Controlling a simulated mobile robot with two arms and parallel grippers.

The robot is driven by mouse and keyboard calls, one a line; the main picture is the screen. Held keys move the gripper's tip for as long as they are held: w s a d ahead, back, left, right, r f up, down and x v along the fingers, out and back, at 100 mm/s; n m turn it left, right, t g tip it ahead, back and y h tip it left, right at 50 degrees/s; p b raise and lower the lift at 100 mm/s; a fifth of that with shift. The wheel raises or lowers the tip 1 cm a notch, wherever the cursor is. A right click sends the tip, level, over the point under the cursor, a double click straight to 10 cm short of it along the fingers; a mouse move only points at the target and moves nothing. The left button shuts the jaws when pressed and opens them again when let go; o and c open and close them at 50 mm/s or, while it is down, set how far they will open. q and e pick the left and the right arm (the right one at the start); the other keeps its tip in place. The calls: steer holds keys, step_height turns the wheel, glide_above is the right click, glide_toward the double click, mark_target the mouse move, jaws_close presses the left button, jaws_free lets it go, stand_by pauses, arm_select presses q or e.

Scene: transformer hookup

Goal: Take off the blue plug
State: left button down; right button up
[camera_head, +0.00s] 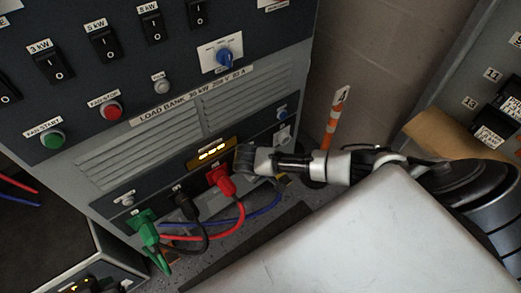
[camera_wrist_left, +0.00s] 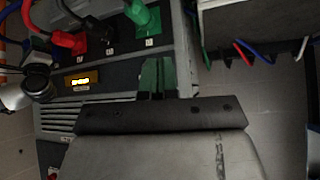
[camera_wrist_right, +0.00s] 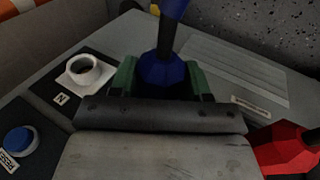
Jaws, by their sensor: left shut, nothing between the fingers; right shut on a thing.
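My right gripper (camera_wrist_right: 165,85) is shut on the blue plug (camera_wrist_right: 160,72), with its blue cable (camera_wrist_right: 172,12) rising from it. The white-ringed socket (camera_wrist_right: 84,70) marked N is empty beside the plug. The plug's front end is hidden by the jaws. In the head view my right gripper (camera_head: 243,160) is at the load bank's lower panel, between the red plug (camera_head: 219,180) and the N socket (camera_head: 283,135); the blue plug itself is hard to make out there. My left gripper (camera_wrist_left: 157,78) is shut and empty near the panel's edge in the left wrist view.
A black plug (camera_head: 186,206) and a green plug (camera_head: 145,229) sit in the panel left of the red one. Their cables and a blue cable (camera_head: 262,217) hang close together below. An orange-and-white post (camera_head: 335,118) stands behind my right arm.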

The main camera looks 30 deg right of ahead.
arm_select(q)
steer(key=shift+s+a+f+g+p, duration=0.2)
steer(key=shift+s+g, duration=0.15)
steer(key=shift+s, duration=0.2)
steer(key=shift+s+a+f+g+p, duration=0.1)
steer(key=shift+s+a+g+p, duration=0.1)
steer(key=shift+s+g, duration=0.25)
arm_select(e)
steer(key=shift+s, duration=0.3)
steer(key=shift+s, duration=0.15)
arm_select(q)
steer(key=shift+s+a+f+g+y, duration=0.15)
steer(key=shift+s+g, duration=0.15)
steer(key=shift+s, duration=0.2)
steer(key=shift+s+a+g+y, duration=0.15)
steer(key=shift+s+g, duration=0.15)
steer(key=shift+s, duration=0.15)
arm_select(e)
steer(key=shift+s, duration=0.15)
arm_select(q)
steer(key=shift+s+a+g+p, duration=0.2)
steer(key=shift+s+g+p, duration=0.2)
steer(key=shift+s, duration=0.2)
steer(key=shift+s+a+g+p, duration=0.15)
steer(key=shift+s+g+p, duration=0.1)
steer(key=shift+s+g, duration=0.25)
arm_select(e)
steer(key=shift+s+d, duration=0.1)
steer(key=shift+s, duration=0.3)
